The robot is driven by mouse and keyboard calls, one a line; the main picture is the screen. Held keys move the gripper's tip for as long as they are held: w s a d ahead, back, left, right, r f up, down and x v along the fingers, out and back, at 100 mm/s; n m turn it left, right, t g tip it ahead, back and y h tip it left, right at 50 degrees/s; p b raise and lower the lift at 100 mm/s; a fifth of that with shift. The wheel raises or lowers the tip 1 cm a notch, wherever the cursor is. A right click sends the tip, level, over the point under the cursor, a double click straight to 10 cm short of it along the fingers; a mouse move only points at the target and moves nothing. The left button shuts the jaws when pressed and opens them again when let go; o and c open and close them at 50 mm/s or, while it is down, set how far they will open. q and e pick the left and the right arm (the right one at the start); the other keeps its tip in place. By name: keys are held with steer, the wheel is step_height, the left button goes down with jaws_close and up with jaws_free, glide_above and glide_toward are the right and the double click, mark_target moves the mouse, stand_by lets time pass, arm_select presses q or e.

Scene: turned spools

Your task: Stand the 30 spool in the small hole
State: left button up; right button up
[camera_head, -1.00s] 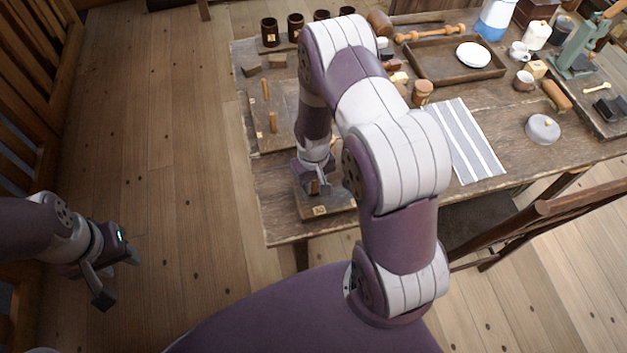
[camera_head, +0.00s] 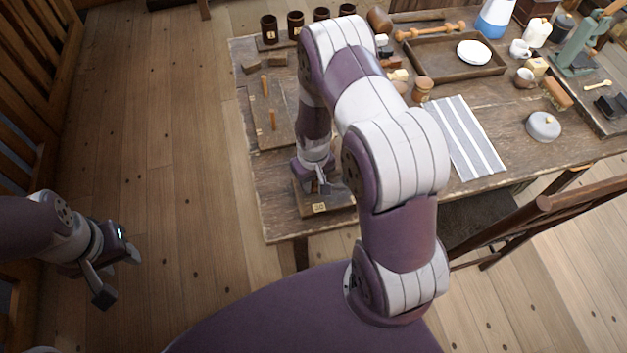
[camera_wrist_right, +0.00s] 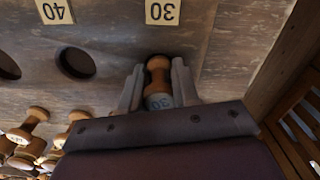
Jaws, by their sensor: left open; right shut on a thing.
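The 30 spool (camera_wrist_right: 158,74) is a small turned wooden spool with a grey band marked 30. My right gripper (camera_wrist_right: 157,85) is shut on it, with one finger on each side. It is at the wooden hole board (camera_wrist_right: 110,30), below the 30 label (camera_wrist_right: 163,11). The spool and fingers cover the spot there, so I cannot tell whether its end is in a hole. A dark hole (camera_wrist_right: 75,63) shows open to its left. In the head view my right gripper (camera_head: 319,186) is over the board (camera_head: 338,203). My left gripper (camera_head: 119,277) is open and empty above the floor.
Several loose spools (camera_wrist_right: 30,125) show at the lower left of the wrist view. A board with two upright pegs (camera_head: 273,122) lies behind my right gripper. A tray (camera_head: 430,75) and striped cloth (camera_head: 465,138) lie to the right. A chair (camera_head: 545,207) stands at the table's front.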

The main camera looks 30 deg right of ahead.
steer(key=shift+s+a+f, duration=0.1)
steer(key=shift+s+f, duration=0.3)
steer(key=o, duration=1)
steer(key=shift+s+f, duration=0.1)
steer(key=shift+s, duration=0.05)
steer(key=shift+c, duration=1.2)
steer(key=shift+r, duration=0.3)
steer(key=o, duration=0.3)
steer(key=r+p, duration=0.1)
steer(key=w+r+p, duration=0.1)
steer(key=p, duration=0.1)
steer(key=shift+r, duration=0.35)
step_height(320, 180, up, 7)
steer(key=p, duration=0.6)
steer(key=shift+r, duration=0.1)
steer(key=shift+w, duration=0.1)
